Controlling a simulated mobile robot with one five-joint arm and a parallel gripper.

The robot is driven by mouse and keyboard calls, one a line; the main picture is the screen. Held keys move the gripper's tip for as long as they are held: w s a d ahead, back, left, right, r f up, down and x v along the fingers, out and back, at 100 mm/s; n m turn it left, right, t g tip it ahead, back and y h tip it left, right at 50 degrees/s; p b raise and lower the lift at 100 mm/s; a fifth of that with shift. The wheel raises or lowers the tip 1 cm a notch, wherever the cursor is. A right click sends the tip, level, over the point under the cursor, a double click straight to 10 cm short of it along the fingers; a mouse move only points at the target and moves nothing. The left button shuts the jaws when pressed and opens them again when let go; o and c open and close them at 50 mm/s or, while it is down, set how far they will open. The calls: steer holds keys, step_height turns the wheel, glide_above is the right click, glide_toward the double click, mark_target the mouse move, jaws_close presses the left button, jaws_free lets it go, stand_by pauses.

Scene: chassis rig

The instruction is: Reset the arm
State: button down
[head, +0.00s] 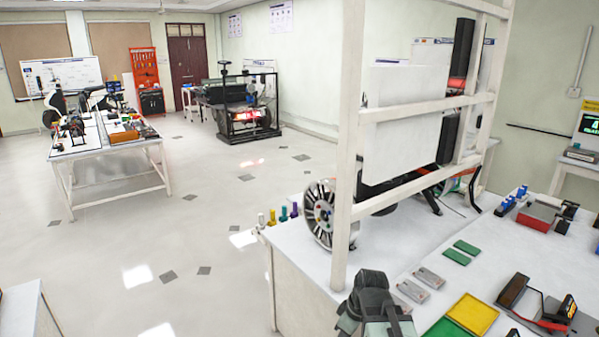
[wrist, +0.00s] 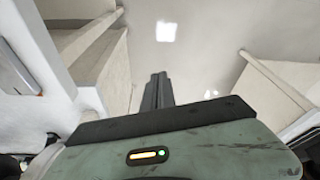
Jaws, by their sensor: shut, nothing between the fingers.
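My gripper (wrist: 158,76) shows in the wrist view, with its two dark fingers together and nothing between them. The fingers point away over the pale floor (wrist: 205,60), clear of any object. In the head view part of my grey-green arm shows at the bottom, in front of the white workbench (head: 296,262). I cannot make out the fingertips there.
The workbench holds a wheel (head: 322,214), a yellow tray (head: 472,314), green plates and a red-and-grey vise-like tool (head: 537,215). A white frame post (head: 347,150) rises close to my arm. Another table (head: 110,165) stands far left. The floor between is clear.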

steer(key=s+d+m, duration=0.1)
steer(key=m, duration=0.2)
steer(key=s+d+m+g+h, duration=0.1)
steer(key=s+m, duration=0.1)
steer(key=m, duration=0.1)
steer(key=s+d+m+h, duration=0.1)
steer(key=m, duration=0.3)
steer(key=shift+s+d+f+g, duration=0.3)
steer(key=shift+d+f+g, duration=0.05)
steer(key=shift+g, duration=0.05)
